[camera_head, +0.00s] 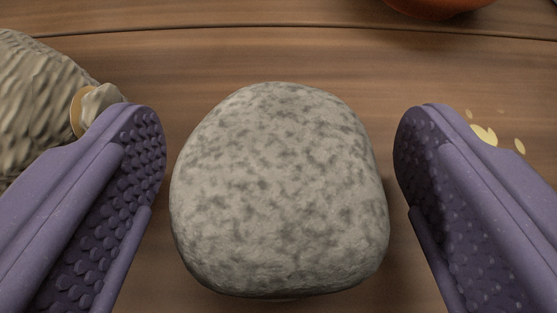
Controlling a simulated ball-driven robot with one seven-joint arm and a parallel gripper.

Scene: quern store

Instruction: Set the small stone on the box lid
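A rounded grey stone (280,195) with darker mottling lies on the brown wooden surface in the middle of the view. My gripper (280,180) is open, with one purple studded finger to the left of the stone and the other to its right. No box lid is in view.
A textured beige-grey object (35,105) stands at the left edge, close to the left finger. Part of a reddish-orange rounded thing (440,6) shows at the top right. Several small yellow flakes (485,135) lie by the right finger. The wooden surface (260,55) beyond the stone is clear.

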